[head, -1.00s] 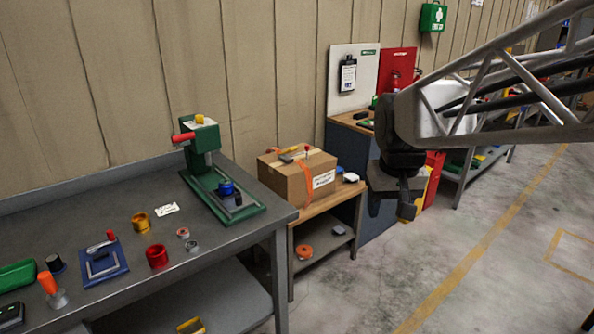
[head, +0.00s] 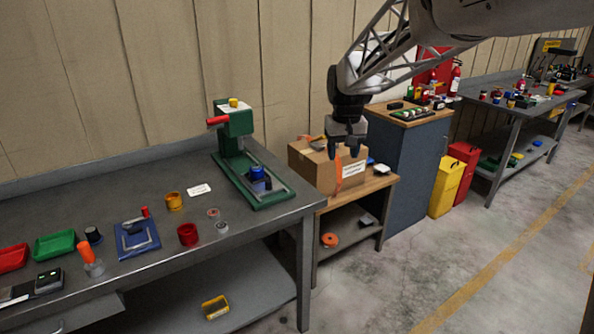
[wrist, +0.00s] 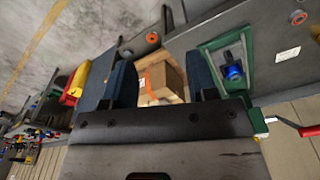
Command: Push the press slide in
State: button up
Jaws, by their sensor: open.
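The green press (head: 236,130) stands at the back right of the grey workbench, with a red handle and a yellow knob. Its green base holds a track. On that track sits a blue round piece with a dark part (head: 260,178), seemingly on the press slide; how far in the slide sits I cannot tell. The press base and blue piece also show in the wrist view (wrist: 233,72), right of my fingers. My gripper (head: 347,153) is open and empty, pointing down above the cardboard box, right of the press and apart from it.
The cardboard box (head: 322,172) stands on a small wooden-topped table (head: 372,186) beside the bench. A dark blue cabinet (head: 408,170) stands behind right.

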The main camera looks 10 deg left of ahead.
jog(key=w+a+f+n, duration=0.1)
jog(key=w+a+f, duration=0.2)
jog(key=w+a, duration=0.3)
jog(key=w+a+f, duration=0.4)
jog(key=a, duration=0.4)
jog(key=n+g, duration=0.1)
jog(key=n, duration=0.1)
send_over(268, 181)
notch_tip(268, 181, down, 8)
jog(key=shift+f, duration=0.15)
jog(key=shift+d+f, duration=0.1)
jog(key=shift+f, duration=3.8)
grip_shut()
